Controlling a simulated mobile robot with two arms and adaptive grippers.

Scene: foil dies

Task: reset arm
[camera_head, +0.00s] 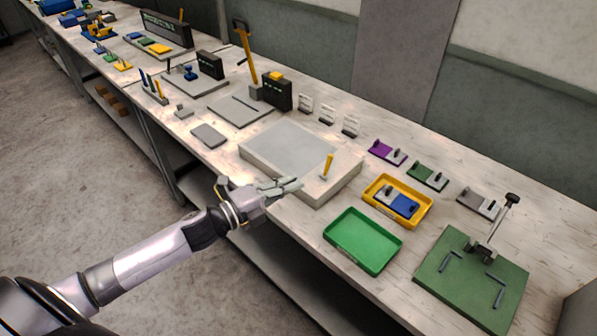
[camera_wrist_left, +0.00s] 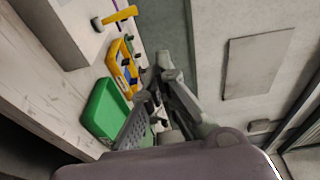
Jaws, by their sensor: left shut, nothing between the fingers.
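My left arm comes in from the left in the head view, and my left gripper (camera_head: 282,187) is shut and empty. It hangs at the front edge of the workbench (camera_head: 300,225), by the near side of the large pale grey block (camera_head: 285,150). Its fingers also show in the left wrist view (camera_wrist_left: 158,92). My right gripper is not in view.
A green tray (camera_head: 362,241), a yellow tray (camera_head: 424,219) holding grey and blue pieces, and a green board with a clamp (camera_head: 450,290) stand to the right. Purple (camera_head: 381,150) and green (camera_head: 423,171) dies lie behind.

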